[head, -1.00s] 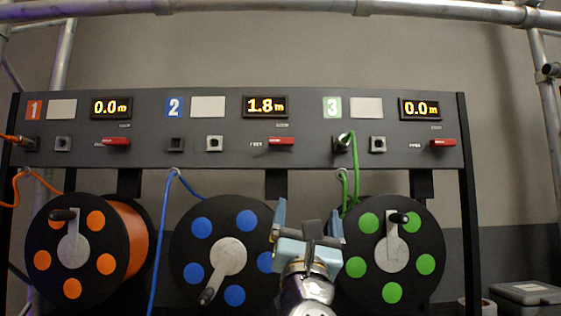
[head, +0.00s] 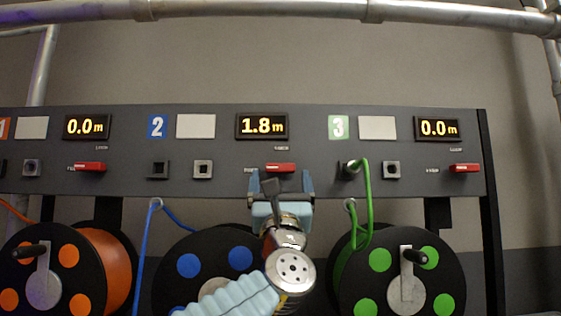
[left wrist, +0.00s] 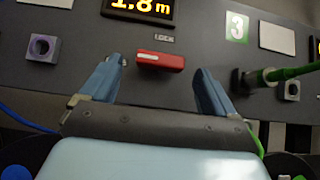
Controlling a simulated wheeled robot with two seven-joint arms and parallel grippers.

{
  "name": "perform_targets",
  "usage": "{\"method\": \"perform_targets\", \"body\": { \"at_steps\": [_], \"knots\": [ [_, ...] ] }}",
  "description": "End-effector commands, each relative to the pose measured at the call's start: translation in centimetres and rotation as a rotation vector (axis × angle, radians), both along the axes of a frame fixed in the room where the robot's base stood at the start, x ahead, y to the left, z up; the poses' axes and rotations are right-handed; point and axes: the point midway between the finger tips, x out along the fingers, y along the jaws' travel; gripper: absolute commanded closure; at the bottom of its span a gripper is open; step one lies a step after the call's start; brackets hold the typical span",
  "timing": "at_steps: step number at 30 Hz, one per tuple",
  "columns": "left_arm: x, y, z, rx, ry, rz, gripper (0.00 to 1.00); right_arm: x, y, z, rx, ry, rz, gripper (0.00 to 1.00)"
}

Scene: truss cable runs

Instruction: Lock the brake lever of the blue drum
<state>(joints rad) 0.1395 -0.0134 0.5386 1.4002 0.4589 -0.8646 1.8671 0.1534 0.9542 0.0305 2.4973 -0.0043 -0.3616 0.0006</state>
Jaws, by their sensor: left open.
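The blue drum (head: 188,265) hangs below the panel's section 2, partly hidden by my left arm. Its red brake lever (head: 281,168) lies horizontal under the display reading 1.8 m. The red lever also shows in the left wrist view (left wrist: 160,61), with a LOCK label above it. My left gripper (head: 281,178) is open, just below the lever in the head view. In the left wrist view the lever appears between the two blue fingertips (left wrist: 158,72), with a gap to each side. No contact shows. My right gripper is not in view.
The grey panel (head: 220,185) carries red levers for drum 1 (head: 90,166) and drum 3 (head: 466,168). A green cable (head: 366,195) is plugged in right of my gripper. A blue cable (head: 141,250) hangs to the left. The orange drum (head: 105,265) and green drum (head: 440,285) flank the blue one.

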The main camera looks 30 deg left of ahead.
Motion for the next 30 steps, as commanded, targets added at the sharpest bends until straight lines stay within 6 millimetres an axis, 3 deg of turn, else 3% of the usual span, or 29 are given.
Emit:
{"method": "perform_targets", "body": {
  "at_steps": [4, 14, 25, 30],
  "knots": [
    [0.95, 0.58, 1.32, 0.0, -0.001, 0.001, 0.11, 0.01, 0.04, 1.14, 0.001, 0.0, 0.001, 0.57],
    [1.22, 0.74, 1.38, 0.001, 0.0, 0.001, 0.11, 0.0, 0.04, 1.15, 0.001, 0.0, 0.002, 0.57],
    [1.2, 0.74, 1.39, 0.001, 0.0, 0.001, 0.64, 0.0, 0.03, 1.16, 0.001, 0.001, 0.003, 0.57],
    [1.18, 0.73, 1.33, 0.007, 0.003, 0.0, 0.67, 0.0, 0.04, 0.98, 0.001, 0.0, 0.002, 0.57]
  ]
}}
